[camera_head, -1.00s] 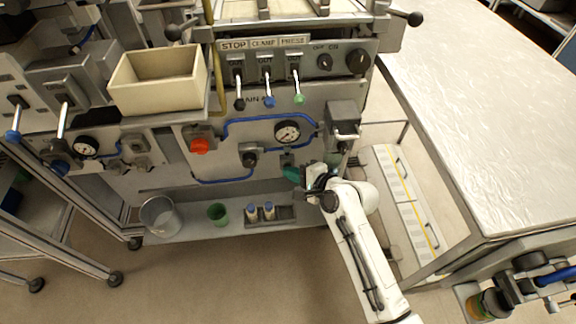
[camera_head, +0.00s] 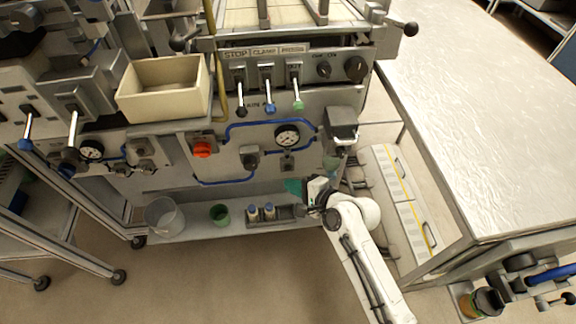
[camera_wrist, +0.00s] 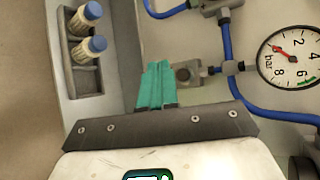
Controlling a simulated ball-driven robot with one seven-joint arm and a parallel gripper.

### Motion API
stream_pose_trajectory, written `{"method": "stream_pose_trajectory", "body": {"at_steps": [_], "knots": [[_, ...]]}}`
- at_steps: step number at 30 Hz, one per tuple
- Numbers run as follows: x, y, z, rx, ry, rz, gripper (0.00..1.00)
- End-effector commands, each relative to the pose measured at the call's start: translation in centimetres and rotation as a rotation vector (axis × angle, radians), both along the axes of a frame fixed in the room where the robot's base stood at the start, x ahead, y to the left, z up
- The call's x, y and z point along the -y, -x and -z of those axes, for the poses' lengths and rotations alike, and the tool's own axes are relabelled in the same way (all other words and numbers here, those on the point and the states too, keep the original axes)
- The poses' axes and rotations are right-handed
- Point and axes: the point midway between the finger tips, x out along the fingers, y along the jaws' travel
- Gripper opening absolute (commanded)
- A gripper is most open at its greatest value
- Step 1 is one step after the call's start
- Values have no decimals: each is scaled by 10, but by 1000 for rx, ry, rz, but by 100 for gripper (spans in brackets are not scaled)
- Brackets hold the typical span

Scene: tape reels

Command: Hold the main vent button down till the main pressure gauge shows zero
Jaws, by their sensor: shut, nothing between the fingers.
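The main pressure gauge (camera_head: 287,135) is a white round dial on the grey panel. In the wrist view the gauge (camera_wrist: 290,56) has its red needle toward the upper left, near the low end of the scale; I cannot tell if it is exactly at zero. The vent button (camera_wrist: 183,74) is a small dark round button on a grey box, and its box shows below the gauge in the head view (camera_head: 288,160). My gripper (camera_wrist: 158,66) has teal fingers closed together, empty, beside the button with a visible gap in the picture. It is below the button in the head view (camera_head: 293,186).
Blue piping (camera_head: 238,125) runs around the gauge. A red knob (camera_head: 203,150) and a grey valve (camera_head: 249,157) are to the left. A large table (camera_head: 480,110) is at right.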

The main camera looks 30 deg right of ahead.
Motion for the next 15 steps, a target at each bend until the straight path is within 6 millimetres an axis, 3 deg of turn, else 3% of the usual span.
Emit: {"method": "stream_pose_trajectory", "body": {"at_steps": [9, 15], "knots": [[-8, 26, -2, -1, 1, -1, 0], [-10, 30, -1, 1, 1, 0, 0]]}}
